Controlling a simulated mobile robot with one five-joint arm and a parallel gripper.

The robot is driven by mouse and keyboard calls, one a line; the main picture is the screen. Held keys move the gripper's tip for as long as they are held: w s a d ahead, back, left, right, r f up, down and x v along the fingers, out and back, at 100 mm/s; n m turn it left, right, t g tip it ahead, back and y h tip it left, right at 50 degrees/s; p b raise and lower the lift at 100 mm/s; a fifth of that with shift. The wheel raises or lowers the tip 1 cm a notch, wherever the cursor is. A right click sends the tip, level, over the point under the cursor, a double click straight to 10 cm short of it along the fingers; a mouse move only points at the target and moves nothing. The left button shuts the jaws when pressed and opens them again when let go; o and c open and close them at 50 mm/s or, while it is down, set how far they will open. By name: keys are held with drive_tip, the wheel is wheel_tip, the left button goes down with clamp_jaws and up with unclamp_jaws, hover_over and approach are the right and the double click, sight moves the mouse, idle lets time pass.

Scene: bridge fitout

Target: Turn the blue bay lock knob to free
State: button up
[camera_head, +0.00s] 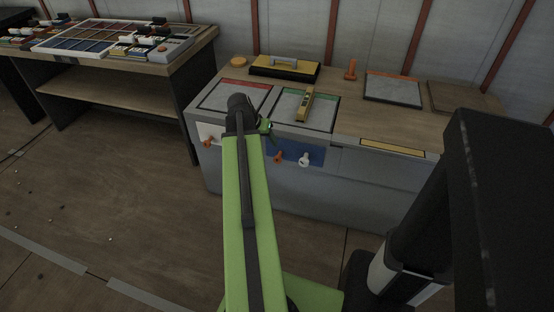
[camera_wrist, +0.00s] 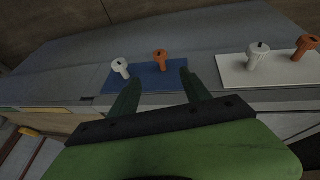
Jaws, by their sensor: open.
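The blue panel (camera_head: 314,152) is on the front of the grey bench, and it also shows in the wrist view (camera_wrist: 148,80). It carries an orange knob (camera_head: 279,157) and a white knob (camera_head: 304,159). In the wrist view the orange knob (camera_wrist: 160,58) is beyond and between my fingertips, and the white knob (camera_wrist: 120,67) is beyond the left fingertip. I cannot tell which knob is the lock or how it is set. My gripper (camera_wrist: 159,77) is open and empty in front of the panel, apparently apart from both knobs. My gripper (camera_head: 266,126) is partly hidden by my arm in the head view.
A white panel (camera_wrist: 268,71) with another white knob (camera_wrist: 256,56) and orange knob (camera_wrist: 305,47) adjoins the blue one. A yellow level (camera_head: 305,104) and a yellow-black case (camera_head: 285,67) lie on the bench top. A side table (camera_head: 180,62) stands left. Floor in front is mostly clear.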

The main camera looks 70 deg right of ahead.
sight(276, 157)
drive_tip(key=b+x, duration=1.3)
drive_tip(key=x, duration=0.3)
drive_tip(key=shift+f+b, duration=0.1)
drive_tip(key=shift+b, duration=0.25)
drive_tip(key=shift+c, duration=0.5)
clamp_jaws()
drive_tip(key=shift+d, duration=0.15)
drive_tip(key=shift+w, duration=0.1)
